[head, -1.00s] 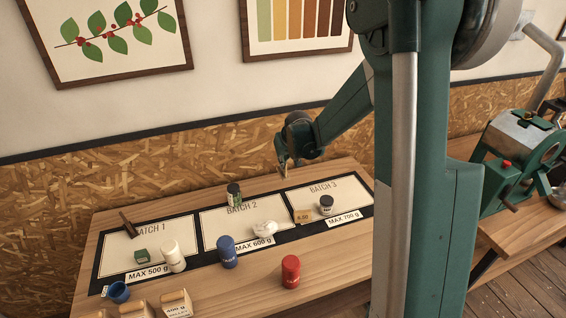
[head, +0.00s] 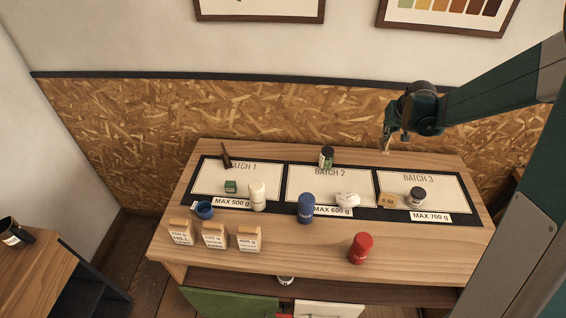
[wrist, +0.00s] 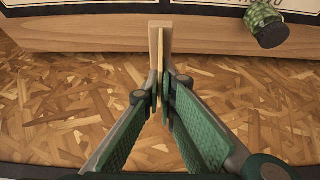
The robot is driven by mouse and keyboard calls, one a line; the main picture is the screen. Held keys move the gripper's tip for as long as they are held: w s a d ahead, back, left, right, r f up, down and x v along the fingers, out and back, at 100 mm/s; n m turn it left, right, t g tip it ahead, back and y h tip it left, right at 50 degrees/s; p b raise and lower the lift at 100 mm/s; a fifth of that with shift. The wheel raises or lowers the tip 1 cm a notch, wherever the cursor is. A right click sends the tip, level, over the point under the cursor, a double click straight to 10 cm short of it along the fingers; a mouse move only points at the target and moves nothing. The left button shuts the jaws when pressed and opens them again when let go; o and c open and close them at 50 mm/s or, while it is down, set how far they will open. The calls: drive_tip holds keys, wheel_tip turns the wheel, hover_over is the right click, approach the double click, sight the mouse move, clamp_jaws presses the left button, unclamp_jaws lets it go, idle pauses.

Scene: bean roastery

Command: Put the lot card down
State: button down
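My gripper (head: 387,146) is above the back edge of the table, behind the line between the BATCH 2 and BATCH 3 panels. In the wrist view its fingers (wrist: 162,98) are closed together on a thin tan card (wrist: 160,62), seen edge-on, with a paler wooden strip at its far end. Its face and any writing are hidden. Another tan card (head: 388,201), with a figure on it, stands at the front left of the BATCH 3 panel (head: 435,187).
A dark-lidded green jar (head: 326,157) stands behind BATCH 2. A dark-lidded jar (head: 417,197) is on BATCH 3, a white lumpy bag (head: 347,200) on BATCH 2. Blue (head: 306,208), white (head: 257,196) and red (head: 360,248) containers stand nearer the front. BATCH 3's back part is clear.

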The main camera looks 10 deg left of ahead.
wheel_tip(320, 180, up, 2)
drive_tip(key=shift+r, duration=0.25)
drive_tip(key=a+n+y, duration=0.2)
drive_tip(key=a+n, duration=0.2)
drive_tip(key=a, duration=3.8)
drive_tip(key=shift+n, duration=0.3)
drive_tip(key=shift+f, duration=2.65)
wheel_tip(320, 180, down, 6)
drive_tip(key=shift+b, duration=0.35)
drive_tip(key=shift+f, duration=0.2)
drive_tip(key=shift+f, duration=1.8)
